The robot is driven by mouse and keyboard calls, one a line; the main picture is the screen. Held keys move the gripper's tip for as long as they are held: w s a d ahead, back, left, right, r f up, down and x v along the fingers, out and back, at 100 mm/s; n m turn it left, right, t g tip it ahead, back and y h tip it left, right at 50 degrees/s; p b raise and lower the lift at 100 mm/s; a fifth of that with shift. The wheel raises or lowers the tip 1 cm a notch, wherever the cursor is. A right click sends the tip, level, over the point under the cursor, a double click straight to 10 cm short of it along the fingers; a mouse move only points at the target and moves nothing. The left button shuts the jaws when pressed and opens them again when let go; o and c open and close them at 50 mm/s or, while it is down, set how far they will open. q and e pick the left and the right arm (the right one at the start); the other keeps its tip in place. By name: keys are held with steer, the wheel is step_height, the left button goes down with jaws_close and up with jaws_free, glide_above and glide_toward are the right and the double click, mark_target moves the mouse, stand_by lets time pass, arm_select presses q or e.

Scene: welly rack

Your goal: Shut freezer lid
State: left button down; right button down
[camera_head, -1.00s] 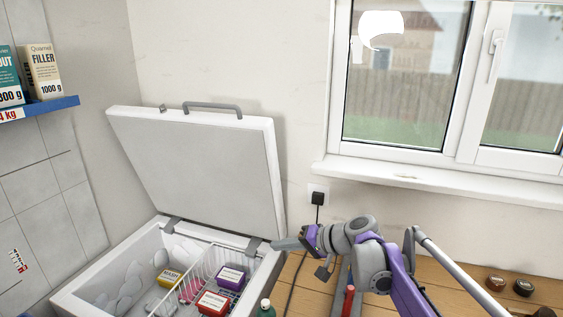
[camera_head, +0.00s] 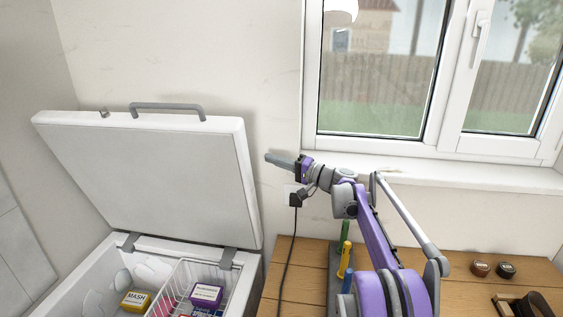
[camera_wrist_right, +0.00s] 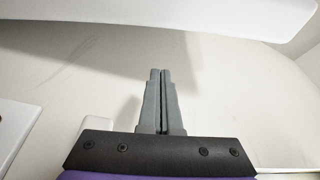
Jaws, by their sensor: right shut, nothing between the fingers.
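The white freezer lid (camera_head: 150,180) stands open, tilted back near the wall, with a grey handle (camera_head: 167,108) along its top edge. Its edge also shows at the top of the right wrist view (camera_wrist_right: 180,12). The chest freezer (camera_head: 70,290) below is open, with hinges at its rear rim. My right gripper (camera_head: 268,157) is shut and empty, just right of the lid's right edge, in front of the wall and apart from the lid as far as I can tell. Its closed fingers show in the right wrist view (camera_wrist_right: 160,75). My left gripper is not in view.
Inside the freezer are a wire basket (camera_head: 178,280), a yellow box (camera_head: 136,300) and a purple box (camera_head: 206,295). A wooden worktop (camera_head: 450,270) with small jars stands at the right. A plug with a cable (camera_head: 294,200) and a window sill (camera_head: 440,175) are behind my right arm.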

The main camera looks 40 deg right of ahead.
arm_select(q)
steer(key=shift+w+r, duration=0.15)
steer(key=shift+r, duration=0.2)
arm_select(e)
steer(key=a, duration=0.1)
steer(key=w+a, duration=0.1)
steer(key=a, duration=0.2)
steer(key=shift+w+a+f, duration=0.2)
steer(key=shift+a+f, duration=0.1)
steer(key=shift+a, duration=0.05)
steer(key=shift+s+a, duration=0.1)
